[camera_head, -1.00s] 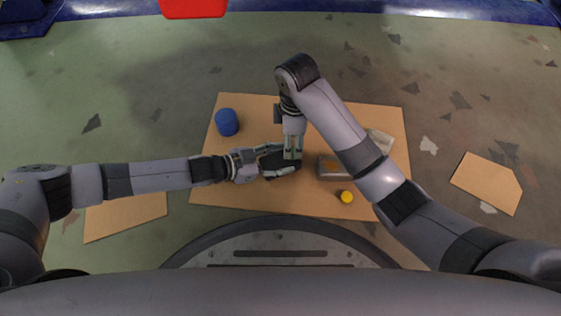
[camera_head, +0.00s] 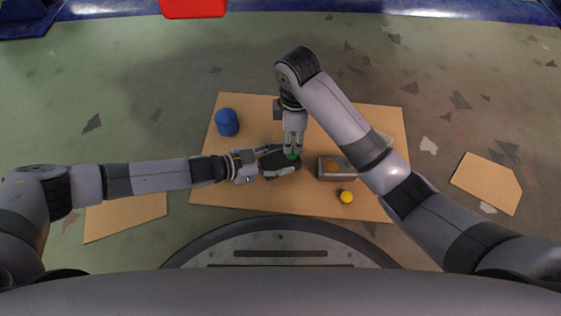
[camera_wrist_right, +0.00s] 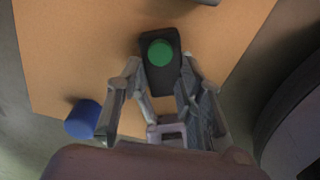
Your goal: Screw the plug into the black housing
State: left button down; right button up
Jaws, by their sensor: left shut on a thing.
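The black housing (camera_head: 276,160) is held above or on the cardboard sheet by my left gripper (camera_head: 283,161), whose fingers lie along its two sides. The housing also shows in the right wrist view (camera_wrist_right: 160,78). The green plug (camera_wrist_right: 160,52) is a round green disc at the housing's far end in that view; in the head view it shows small and green (camera_head: 292,157). How deep it sits I cannot tell. My right gripper (camera_head: 292,149) points down just over the plug. Its fingers look apart, and none touches the plug in the wrist view.
A cardboard sheet (camera_head: 240,196) lies underneath. A grey open box (camera_head: 336,175) with an orange thing inside is right of the housing. A yellow cylinder (camera_head: 346,197) lies below it, and a blue cylinder (camera_head: 227,122) is at upper left. A red container (camera_head: 193,8) is at the top.

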aim_at(280, 162)
notch_tip(280, 162, down, 6)
jog(key=shift+r, duration=0.1)
jog(key=shift+c, duration=0.6)
grip_shut()
jog(key=m, duration=0.3)
dwell(0.3)
jog(key=shift+o, duration=1.9)
grip_release()
